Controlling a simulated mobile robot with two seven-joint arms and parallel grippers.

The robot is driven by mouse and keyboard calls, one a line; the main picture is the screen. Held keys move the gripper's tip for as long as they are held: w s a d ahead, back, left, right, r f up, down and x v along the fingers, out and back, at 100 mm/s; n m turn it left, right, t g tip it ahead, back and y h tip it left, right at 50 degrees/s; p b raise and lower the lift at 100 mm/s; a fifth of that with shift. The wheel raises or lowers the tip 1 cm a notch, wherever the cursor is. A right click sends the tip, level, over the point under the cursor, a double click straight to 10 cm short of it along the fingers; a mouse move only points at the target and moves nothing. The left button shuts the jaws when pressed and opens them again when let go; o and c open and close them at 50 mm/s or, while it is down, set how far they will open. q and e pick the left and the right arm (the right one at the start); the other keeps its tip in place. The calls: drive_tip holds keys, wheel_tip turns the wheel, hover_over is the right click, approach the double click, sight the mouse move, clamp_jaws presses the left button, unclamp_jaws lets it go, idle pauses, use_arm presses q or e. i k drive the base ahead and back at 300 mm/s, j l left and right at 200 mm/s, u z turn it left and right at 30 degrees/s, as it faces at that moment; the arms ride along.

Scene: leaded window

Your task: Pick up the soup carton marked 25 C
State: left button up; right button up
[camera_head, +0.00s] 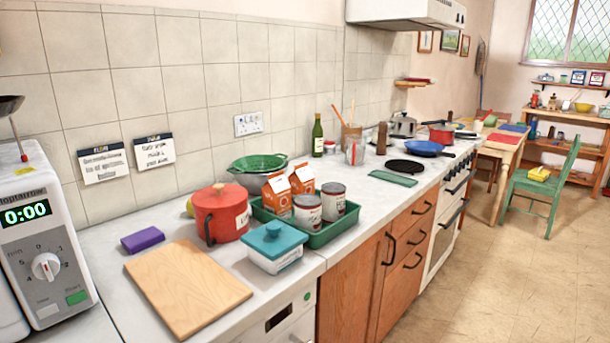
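Two orange and white cartons stand upright in a green tray (318,239) on the counter. The left carton (278,196) is nearer, and the right carton (302,179) is just behind it. Their printing is too small to read, so I cannot tell which is marked 25 C. Two cans, a front can (307,213) and a rear can (333,201), stand in the same tray and hide the cartons' lower parts. Neither of my grippers is in view.
A red pot (221,214) stands left of the tray, and a teal-lidded box (274,247) stands in front. A green colander (257,164) is behind. A wooden board (188,290), a purple block (142,240) and a microwave (38,235) are at left. Clear counter lies right of the tray.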

sight(277, 192)
drive_tip(key=i+l, duration=0.25)
drive_tip(key=i+l+u, duration=0.1)
drive_tip(key=l, duration=0.35)
drive_tip(key=i+l, duration=0.35)
drive_tip(key=i+l+u, duration=0.1)
drive_tip(key=i+l, duration=0.15)
drive_tip(key=l, duration=0.15)
